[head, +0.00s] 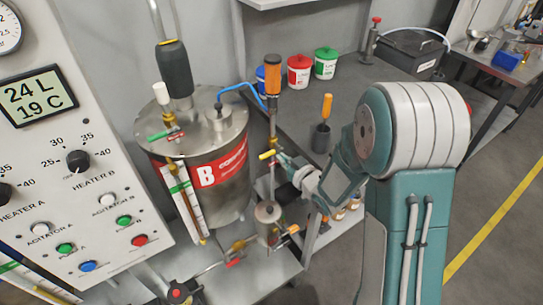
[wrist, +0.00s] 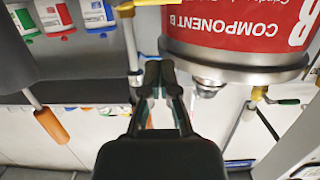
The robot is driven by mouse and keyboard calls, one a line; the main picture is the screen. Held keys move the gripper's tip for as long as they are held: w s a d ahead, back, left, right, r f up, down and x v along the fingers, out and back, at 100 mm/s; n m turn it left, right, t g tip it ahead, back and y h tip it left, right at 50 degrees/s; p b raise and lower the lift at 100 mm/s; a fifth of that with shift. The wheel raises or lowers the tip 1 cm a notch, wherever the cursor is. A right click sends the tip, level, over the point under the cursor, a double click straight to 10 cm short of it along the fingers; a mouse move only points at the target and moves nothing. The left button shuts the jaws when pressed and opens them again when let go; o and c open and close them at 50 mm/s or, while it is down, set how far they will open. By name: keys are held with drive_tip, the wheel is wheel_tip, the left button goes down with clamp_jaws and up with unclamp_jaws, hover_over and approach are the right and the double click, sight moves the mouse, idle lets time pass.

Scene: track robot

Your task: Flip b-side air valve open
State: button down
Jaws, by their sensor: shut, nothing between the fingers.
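The steel B tank (head: 205,160) with its red label stands left of centre. A small yellow valve handle (head: 267,155) sits on the thin vertical pipe beside the tank, under an orange-topped part (head: 272,75). A green valve handle (head: 172,136) is on the tank lid. I cannot tell for sure which is the b-side air valve. My gripper (head: 283,158) is just right of the yellow handle; whether they touch is unclear. In the wrist view my gripper (wrist: 160,72) is shut and empty, below the tank's red label (wrist: 235,25).
A control panel (head: 70,190) fills the left. Blue, red (head: 300,70) and green (head: 326,63) tubs stand on the bench behind. An orange-handled tool (head: 326,108) stands in a dark cup (head: 320,138). Lower pipework has an orange handle (head: 240,245). A blue hose (head: 235,88) meets the lid.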

sight(267, 156)
drive_tip(key=w+a+f, duration=0.3)
drive_tip(key=w+f, duration=0.1)
drive_tip(key=w, duration=0.1)
drive_tip(key=shift+a, duration=0.2)
drive_tip(key=shift+s+a+f+n, duration=0.15)
drive_tip(key=shift+f+n, duration=0.35)
drive_tip(key=shift+n, duration=0.3)
idle(0.4)
wheel_tip(267, 156, down, 6)
drive_tip(key=w+d+n+t+h, duration=0.1)
drive_tip(key=d+n+t+h, duration=0.1)
drive_tip(key=n, duration=0.9)
drive_tip(key=shift+w+d+r+n+t, duration=0.2)
drive_tip(key=shift+r+n+t, duration=0.1)
drive_tip(key=shift+t, duration=0.3)
drive_tip(key=shift+w+d+f, duration=0.1)
idle(0.4)
idle(0.4)
